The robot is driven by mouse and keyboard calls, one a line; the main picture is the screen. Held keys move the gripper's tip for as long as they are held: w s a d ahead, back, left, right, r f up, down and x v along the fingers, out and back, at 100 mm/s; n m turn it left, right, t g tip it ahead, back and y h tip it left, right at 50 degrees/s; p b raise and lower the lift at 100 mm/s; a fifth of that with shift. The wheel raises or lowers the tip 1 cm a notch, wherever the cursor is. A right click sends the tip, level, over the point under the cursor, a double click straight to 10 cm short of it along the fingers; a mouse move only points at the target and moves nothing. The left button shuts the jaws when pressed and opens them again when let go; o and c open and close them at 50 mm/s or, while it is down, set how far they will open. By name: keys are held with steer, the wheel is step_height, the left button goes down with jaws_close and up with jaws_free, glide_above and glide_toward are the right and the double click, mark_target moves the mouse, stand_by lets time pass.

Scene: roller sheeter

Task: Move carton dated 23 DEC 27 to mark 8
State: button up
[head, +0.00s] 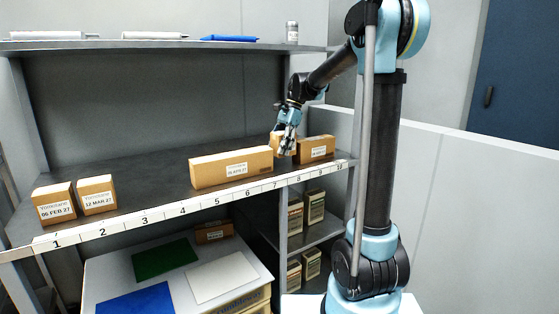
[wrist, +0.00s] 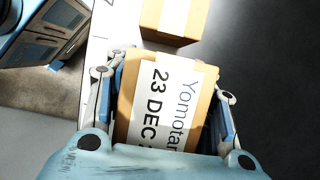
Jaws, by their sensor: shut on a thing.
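The carton dated 23 DEC (wrist: 165,105) fills the middle of the wrist view, its white label facing the camera; the year is cut off. My gripper (wrist: 170,112) has a finger on either side of it and is shut on it. In the head view my gripper (head: 287,150) is over the shelf behind marks 7 and 8, and the held carton (head: 275,139) is partly hidden behind it. Mark 8 (head: 299,177) is on the white number strip along the shelf's front edge. I cannot tell whether the carton touches the shelf.
A carton (head: 316,149) stands just right of my gripper, behind marks 8 to 10. A long carton (head: 230,167) stands close on the left. Cartons dated 06 FEB 27 (head: 54,203) and 12 MAR 27 (head: 97,194) stand at the far left. The shelf (head: 150,185) is clear between.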

mark_target(280, 157)
steer(key=shift+f, duration=2.3)
steer(key=o, duration=1.2)
steer(key=shift+f, duration=0.1)
steer(key=shift+c, duration=0.2)
steer(key=v, duration=1.2)
steer(key=shift+s, duration=0.2)
steer(key=s+d+f+n+t, duration=0.1)
steer(key=s+d+f+n, duration=0.2)
steer(key=s+d, duration=0.5)
steer(key=s+d+f+n+t+h, duration=0.2)
steer(key=s+d+f+n, duration=0.2)
steer(key=s+f, duration=0.7)
steer(key=s+d+f+n+t+h, duration=0.1)
steer(key=s+d+f+n, duration=0.3)
steer(key=s+f, duration=0.6)
steer(key=s+d, duration=0.1)
steer(key=s, duration=0.4)
steer(key=shift+d+f+t+h, duration=0.15)
steer(key=shift+f+t+h, duration=0.2)
steer(key=shift+t+h, duration=0.05)
